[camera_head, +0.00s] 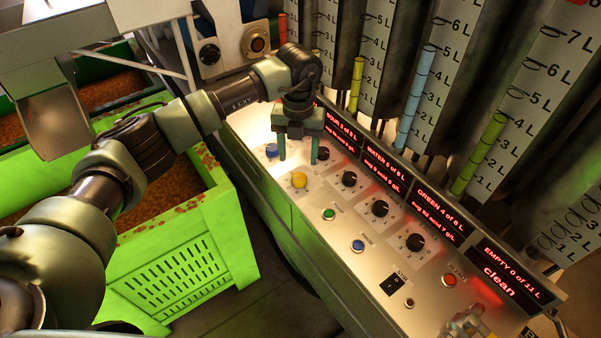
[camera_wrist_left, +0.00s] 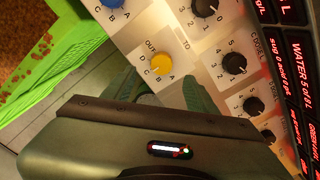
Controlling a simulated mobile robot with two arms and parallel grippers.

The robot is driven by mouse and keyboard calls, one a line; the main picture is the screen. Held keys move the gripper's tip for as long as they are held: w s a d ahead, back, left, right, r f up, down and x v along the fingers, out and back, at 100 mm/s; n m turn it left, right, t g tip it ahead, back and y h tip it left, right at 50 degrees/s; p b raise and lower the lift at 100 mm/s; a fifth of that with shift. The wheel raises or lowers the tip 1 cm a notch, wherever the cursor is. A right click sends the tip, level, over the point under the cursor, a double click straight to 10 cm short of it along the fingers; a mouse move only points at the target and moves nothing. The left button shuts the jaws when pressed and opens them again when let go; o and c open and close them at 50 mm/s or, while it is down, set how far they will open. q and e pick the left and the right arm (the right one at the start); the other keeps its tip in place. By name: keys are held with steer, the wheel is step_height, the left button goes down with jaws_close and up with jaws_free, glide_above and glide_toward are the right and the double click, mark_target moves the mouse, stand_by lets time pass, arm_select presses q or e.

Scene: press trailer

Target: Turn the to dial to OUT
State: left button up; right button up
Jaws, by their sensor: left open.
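The to dial (camera_head: 299,180) is a round yellow knob near the left end of the sloping metal control panel. In the left wrist view the yellow knob (camera_wrist_left: 162,65) has OUT and letters printed around it and TO beside it. I cannot make out where its pointer stands. My left gripper (camera_head: 298,160) is open and empty, pointing down over the panel by the yellow knob. In the left wrist view the fingers (camera_wrist_left: 163,86) are apart, with the knob showing beyond the gap between them. I cannot tell whether they touch the panel. My right gripper is not in view.
A blue knob (camera_head: 271,150) and several black dials (camera_head: 380,208) sit close by. Measuring tubes (camera_head: 422,85) stand behind. A green crate (camera_head: 190,265) is at left.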

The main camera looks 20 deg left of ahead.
mark_target(299, 177)
arm_select(q)
step_height(299, 177, down, 6)
steer(key=shift+d+f+p, duration=0.1)
steer(key=shift+p, duration=0.75)
steer(key=shift+f, duration=0.6)
